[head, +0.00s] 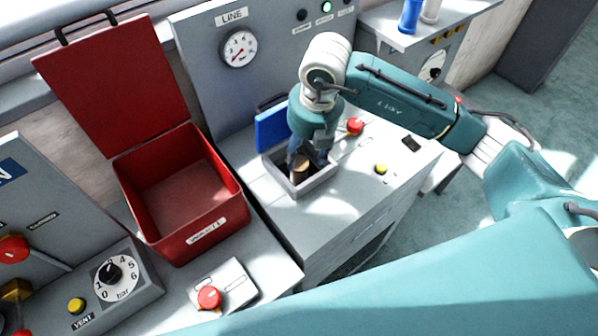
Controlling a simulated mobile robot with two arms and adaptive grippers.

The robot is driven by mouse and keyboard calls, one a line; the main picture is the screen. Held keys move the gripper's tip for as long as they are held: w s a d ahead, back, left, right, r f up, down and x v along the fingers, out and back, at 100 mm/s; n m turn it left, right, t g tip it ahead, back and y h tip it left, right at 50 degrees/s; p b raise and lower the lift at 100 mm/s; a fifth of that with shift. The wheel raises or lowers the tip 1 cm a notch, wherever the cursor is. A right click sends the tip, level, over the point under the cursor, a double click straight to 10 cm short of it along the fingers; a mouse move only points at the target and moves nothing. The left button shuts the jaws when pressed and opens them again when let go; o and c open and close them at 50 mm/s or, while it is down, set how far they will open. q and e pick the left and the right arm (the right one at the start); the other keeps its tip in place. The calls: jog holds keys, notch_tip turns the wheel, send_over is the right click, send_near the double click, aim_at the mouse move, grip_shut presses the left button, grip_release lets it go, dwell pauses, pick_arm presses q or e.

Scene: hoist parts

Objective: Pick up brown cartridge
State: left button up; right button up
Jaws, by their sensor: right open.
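The brown cartridge (302,165) shows as a small brown round top inside the grey square well (318,187) in the middle console. My right gripper (306,161) points down into this well, right at the cartridge. Its fingers are open and partly hide the cartridge. Whether they touch it I cannot tell. The blue lid (272,130) of the well stands raised behind it on the left. My left gripper is not in view.
An open, empty red bin (180,190) with its red lid raised stands left of the well. A red knob (355,126) and a yellow button (381,169) sit right of the well. A gauge panel (239,48) rises behind. Blue and white cylinders stand on the back right counter (400,30).

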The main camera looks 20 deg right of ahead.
aim_at(299, 163)
jog(key=shift+w+a+f, duration=0.1)
jog(key=shift+w+f, duration=0.1)
jog(key=shift+f, duration=0.15)
jog(key=f+p, duration=0.1)
jog(key=w+f+p, duration=0.1)
jog(key=f, duration=0.1)
jog(key=shift+a+f, duration=0.15)
jog(key=shift+f, duration=0.65)
grip_shut()
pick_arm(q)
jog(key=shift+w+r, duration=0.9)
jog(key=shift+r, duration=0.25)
pick_arm(e)
jog(key=shift+w+r, duration=0.1)
